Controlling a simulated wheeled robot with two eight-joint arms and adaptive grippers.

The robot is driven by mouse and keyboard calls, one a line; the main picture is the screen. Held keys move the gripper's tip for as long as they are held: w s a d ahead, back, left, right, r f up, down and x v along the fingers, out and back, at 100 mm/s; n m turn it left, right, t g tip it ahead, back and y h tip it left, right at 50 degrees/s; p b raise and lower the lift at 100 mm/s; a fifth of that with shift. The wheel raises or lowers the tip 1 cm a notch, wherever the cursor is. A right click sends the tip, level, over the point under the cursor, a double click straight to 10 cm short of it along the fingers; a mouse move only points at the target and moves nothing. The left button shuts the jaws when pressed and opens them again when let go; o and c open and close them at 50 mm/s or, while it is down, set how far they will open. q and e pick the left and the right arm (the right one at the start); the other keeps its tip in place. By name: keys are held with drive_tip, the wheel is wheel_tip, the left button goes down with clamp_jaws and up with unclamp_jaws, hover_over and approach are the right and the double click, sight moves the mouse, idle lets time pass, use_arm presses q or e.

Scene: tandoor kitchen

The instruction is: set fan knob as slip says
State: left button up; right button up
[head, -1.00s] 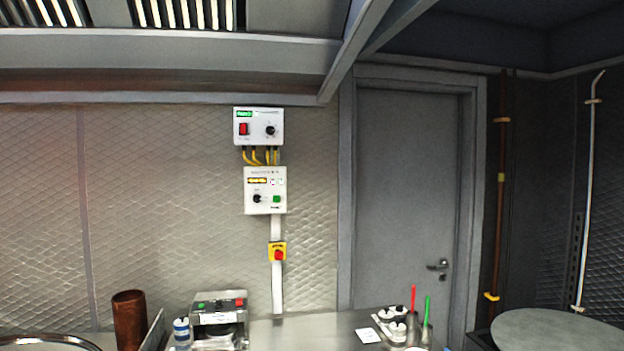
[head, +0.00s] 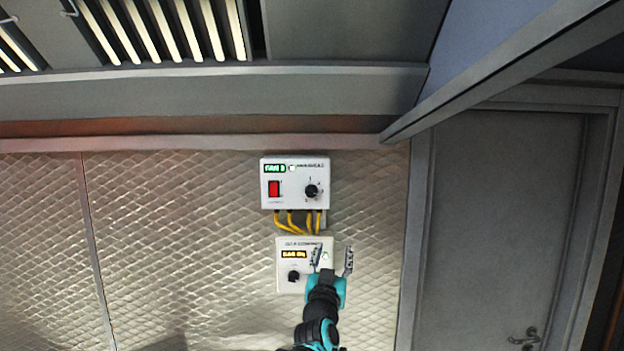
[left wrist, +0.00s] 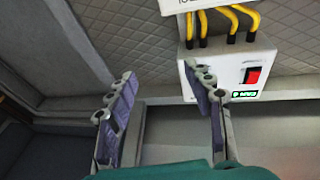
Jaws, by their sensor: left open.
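The upper white control box (head: 295,172) on the wall has a green display, a red rocker switch (head: 274,188) and a black fan knob (head: 311,191) at its right. The lower box (head: 289,256) has an amber display and its own black knob (head: 293,276). My left gripper (head: 333,260) is open and empty, fingers pointing up, in front of the lower box's right edge, below the fan knob. In the left wrist view the upper box (left wrist: 236,72) appears upside down behind the right finger of my gripper (left wrist: 160,103); I cannot make out the fan knob there. No slip or right gripper shows now.
Yellow cables (head: 299,222) join the two boxes. A hood (head: 200,97) with slatted lights overhangs the wall above. A grey door (head: 500,220) stands at the right. The quilted metal wall left of the boxes is clear.

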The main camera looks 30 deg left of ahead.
sight(311, 194)
use_arm(q)
drive_tip(key=w+a+r+n+y+p, duration=0.1)
drive_tip(key=w+a+r+p, duration=0.1)
drive_tip(key=a+r, duration=0.1)
drive_tip(key=w+a+r+n+y+p, duration=0.1)
drive_tip(key=w+a+r+y, duration=0.1)
drive_tip(key=a+r, duration=0.1)
drive_tip(key=w+a+r+y+p, duration=0.1)
drive_tip(key=a+r+p, duration=0.1)
drive_tip(key=r, duration=0.3)
drive_tip(key=shift+w+a+r+n+y+p, duration=0.1)
drive_tip(key=shift+w+a+n+y+p, duration=0.1)
drive_tip(key=shift+a, duration=0.25)
drive_tip(key=shift+w+a+r+n+y+p, duration=0.1)
drive_tip(key=shift+w+a+n+y+p, duration=0.1)
drive_tip(key=shift+a, duration=0.2)
drive_tip(key=shift+w+a+r, duration=0.2)
drive_tip(key=shift+w+a, duration=0.1)
drive_tip(key=shift+w, duration=0.2)
use_arm(e)
wheel_tip(311, 194, up, 8)
drive_tip(key=shift+s, duration=0.15)
use_arm(q)
drive_tip(key=c, duration=1.2)
